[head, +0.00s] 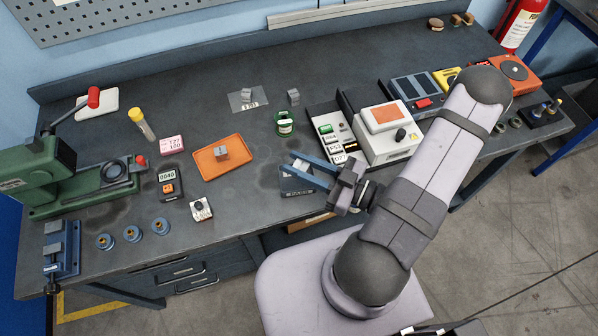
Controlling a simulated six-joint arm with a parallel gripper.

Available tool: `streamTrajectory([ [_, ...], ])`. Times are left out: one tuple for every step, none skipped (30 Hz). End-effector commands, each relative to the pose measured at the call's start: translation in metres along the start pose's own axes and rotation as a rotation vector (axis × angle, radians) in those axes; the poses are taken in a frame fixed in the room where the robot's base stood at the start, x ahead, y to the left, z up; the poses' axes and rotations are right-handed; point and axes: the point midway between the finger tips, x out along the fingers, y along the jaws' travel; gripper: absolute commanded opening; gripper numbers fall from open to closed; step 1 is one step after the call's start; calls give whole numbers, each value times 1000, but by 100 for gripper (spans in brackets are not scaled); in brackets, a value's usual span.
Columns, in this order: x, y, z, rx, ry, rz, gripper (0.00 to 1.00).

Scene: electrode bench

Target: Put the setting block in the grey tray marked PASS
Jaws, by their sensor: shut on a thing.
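My gripper (289,164) reaches in from the right, with two blue fingers low over a small dark blue-grey tray (297,192) near the bench's front edge. The fingers are shut on a small grey piece, which I take to be the setting block (301,165); the fingers hide most of it. I cannot tell whether it touches the tray floor. The tray's front lettering is too small to read. Similar grey blocks sit on an orange tray (207,170), on a clear plate (236,106) and on the bare bench (293,97).
A white device (391,143) is to the right. A green press (40,180), yellow-capped tube (143,124) and small meters stand left. The bench's back middle is clear.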

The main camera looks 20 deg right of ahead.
Motion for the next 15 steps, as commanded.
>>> streamTrajectory([
  [0, 0, 1, 1, 3, 0, 0],
  [0, 0, 2, 2, 3, 0, 0],
  [0, 0, 2, 2, 2, 0, 0],
  [0, 0, 3, 1, 2, 0, 0],
  [0, 0, 3, 1, 2, 0, 0],
  [0, 0, 3, 1, 2, 0, 0],
  [0, 0, 3, 1, 2, 0, 0],
  [0, 0, 4, 1, 2, 0, 0],
  [0, 0, 5, 2, 2, 0, 0],
  [0, 0, 7, 2, 2, 0, 0],
  [0, 0, 9, 3, 2, 0, 0],
  [0, 0, 13, 3, 2, 0, 0],
  [0, -1, 15, 3, 3, 0, 0],
  [0, -1, 18, 3, 3, 0, 0],
  [0, 0, 22, 3, 2, 0, 0],
])
